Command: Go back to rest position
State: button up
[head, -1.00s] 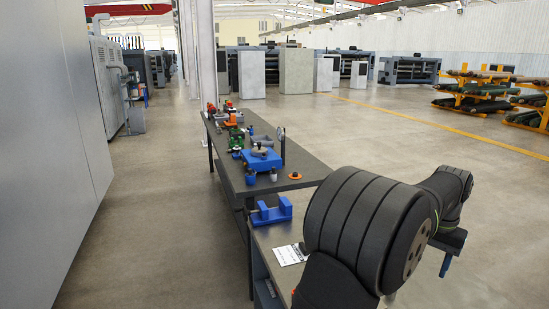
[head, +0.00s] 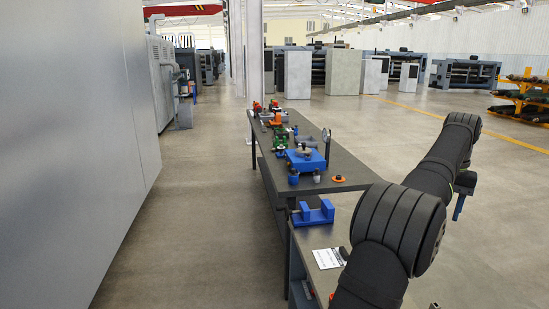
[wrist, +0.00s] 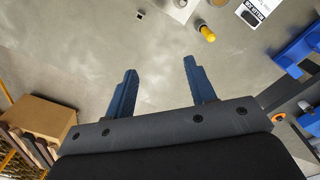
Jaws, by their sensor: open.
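My gripper (wrist: 157,86) shows in the wrist view with its two blue fingers spread apart and nothing between them. In the head view a blue finger of my gripper (head: 459,207) hangs at the right, below my dark arm, over open floor and clear of the benches.
A long dark bench (head: 345,165) carries several fixtures, among them a blue one (head: 305,159) and an orange disc (head: 339,178). A nearer bench (head: 312,238) holds a blue bracket (head: 313,212) and a white label sheet (head: 328,258). A grey wall panel (head: 75,130) stands left.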

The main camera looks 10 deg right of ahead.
jog(key=w+a+r+n, duration=0.1)
jog(key=w+a, duration=0.2)
jog(key=w, duration=0.3)
jog(key=shift+r, duration=0.25)
jog(key=shift+o, duration=0.4)
jog(key=o, duration=1)
jog(key=s+a+r+m, duration=0.2)
jog(key=s+a+r, duration=0.1)
jog(key=s, duration=0.3)
jog(key=s+a+r+m, duration=0.2)
jog(key=s+a+r, duration=0.2)
jog(key=s, duration=0.3)
jog(key=s+a+m, duration=0.6)
jog(key=s+a, duration=0.6)
jog(key=s, duration=0.2)
jog(key=f, duration=1)
jog(key=shift+s+a+f, duration=0.1)
jog(key=shift+s+f, duration=0.15)
jog(key=shift+f, duration=0.1)
jog(key=shift+r, duration=0.15)
